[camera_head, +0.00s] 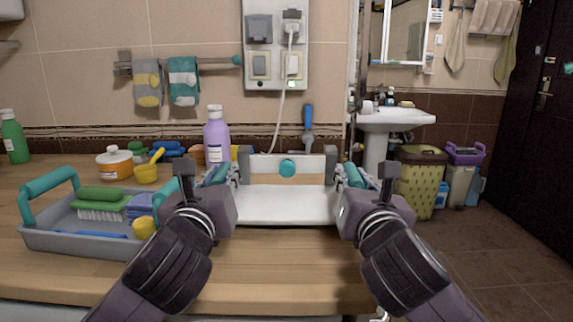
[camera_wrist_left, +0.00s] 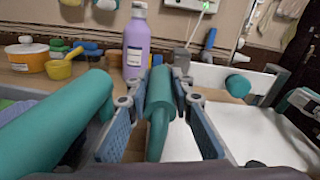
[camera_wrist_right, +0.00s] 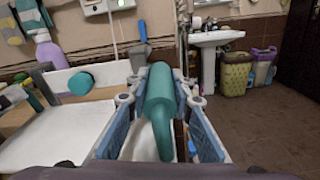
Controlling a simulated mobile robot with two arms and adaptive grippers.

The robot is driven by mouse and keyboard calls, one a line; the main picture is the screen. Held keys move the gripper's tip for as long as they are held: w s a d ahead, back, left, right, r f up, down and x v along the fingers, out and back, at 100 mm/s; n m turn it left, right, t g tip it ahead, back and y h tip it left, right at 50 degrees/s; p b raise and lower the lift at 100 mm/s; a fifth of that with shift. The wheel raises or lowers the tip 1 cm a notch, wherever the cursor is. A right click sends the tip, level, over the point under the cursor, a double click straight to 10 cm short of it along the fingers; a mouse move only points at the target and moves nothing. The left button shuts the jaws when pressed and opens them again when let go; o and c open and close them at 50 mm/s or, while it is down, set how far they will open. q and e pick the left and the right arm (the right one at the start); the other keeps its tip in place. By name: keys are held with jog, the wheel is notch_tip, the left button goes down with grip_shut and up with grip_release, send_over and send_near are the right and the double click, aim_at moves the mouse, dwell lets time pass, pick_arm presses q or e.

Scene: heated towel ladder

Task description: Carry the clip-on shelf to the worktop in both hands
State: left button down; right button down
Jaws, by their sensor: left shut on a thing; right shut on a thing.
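The clip-on shelf (camera_head: 287,205) is a white tray with a raised back and a round teal knob, with a teal handle at each end. It is in the middle of the head view, in front of me at the worktop (camera_head: 250,268); whether it touches the wood I cannot tell. My left gripper (camera_head: 226,176) is shut on its left teal handle, seen between the fingers in the left wrist view (camera_wrist_left: 158,105). My right gripper (camera_head: 350,176) is shut on its right teal handle, seen between the fingers in the right wrist view (camera_wrist_right: 160,108). The grippers hide the shelf's ends.
A grey caddy (camera_head: 70,240) with teal handles and brushes stands left, close to my left gripper. A lilac bottle (camera_head: 217,140), a yellow scoop (camera_head: 147,172) and an orange pot (camera_head: 114,163) stand behind. The worktop's front middle is clear. A sink (camera_head: 393,118) and baskets (camera_head: 420,180) are at right.

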pick_arm(q)
jog(key=shift+a+f, duration=0.1)
jog(key=shift+f, duration=0.35)
pick_arm(e)
jog(key=shift+d+f, duration=0.15)
jog(key=shift+f, duration=0.3)
pick_arm(q)
jog(key=shift+f, duration=0.15)
pick_arm(e)
jog(key=shift+f, duration=0.1)
pick_arm(q)
jog(key=shift+f, duration=0.15)
pick_arm(e)
jog(key=shift+f, duration=0.15)
pick_arm(q)
jog(key=shift+f, duration=0.2)
